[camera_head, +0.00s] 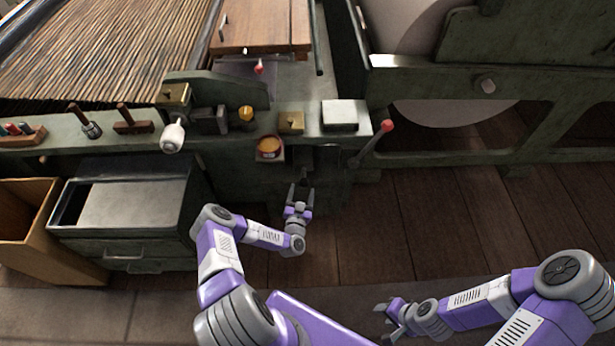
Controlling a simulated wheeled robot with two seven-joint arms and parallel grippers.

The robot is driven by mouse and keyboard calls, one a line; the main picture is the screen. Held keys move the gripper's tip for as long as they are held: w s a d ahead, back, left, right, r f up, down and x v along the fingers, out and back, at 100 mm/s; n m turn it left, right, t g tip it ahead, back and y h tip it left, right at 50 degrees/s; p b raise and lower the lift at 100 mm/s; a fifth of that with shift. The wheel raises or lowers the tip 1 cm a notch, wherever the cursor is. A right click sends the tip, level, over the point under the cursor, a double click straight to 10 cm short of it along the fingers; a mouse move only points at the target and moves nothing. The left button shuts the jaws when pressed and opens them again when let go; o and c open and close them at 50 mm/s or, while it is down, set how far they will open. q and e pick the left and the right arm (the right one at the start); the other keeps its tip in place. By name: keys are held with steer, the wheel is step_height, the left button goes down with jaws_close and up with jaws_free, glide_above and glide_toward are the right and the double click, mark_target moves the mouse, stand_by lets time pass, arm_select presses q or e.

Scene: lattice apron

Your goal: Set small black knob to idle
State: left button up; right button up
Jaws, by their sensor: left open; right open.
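I cannot clearly make out a small black knob; a dark block-shaped part (208,120) stands on the green machine's ledge, and dark fittings (325,157) show on its front face, too small and dim to read. Any idle mark cannot be read. My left gripper (299,190) is open and empty, pointing at the machine front, below the amber round dial (269,147) and a little right of it. My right gripper (384,318) is open and empty, low in the view over the floor, well away from the machine.
The ledge carries a white-ended handle (172,137), a yellow knob (246,114), a brass box (291,122) and a white block (340,115). A red-tipped lever (385,127) sticks out at right. A drawer cabinet (135,253) stands at left. The wooden floor (400,225) is clear.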

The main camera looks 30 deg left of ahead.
mark_target(305, 177)
arm_select(q)
steer(key=b+x, duration=0.2)
steer(key=x, duration=0.3)
steer(key=shift+f, duration=0.1)
steer(key=shift+x, duration=0.8)
arm_select(e)
steer(key=shift+f, duration=1.3)
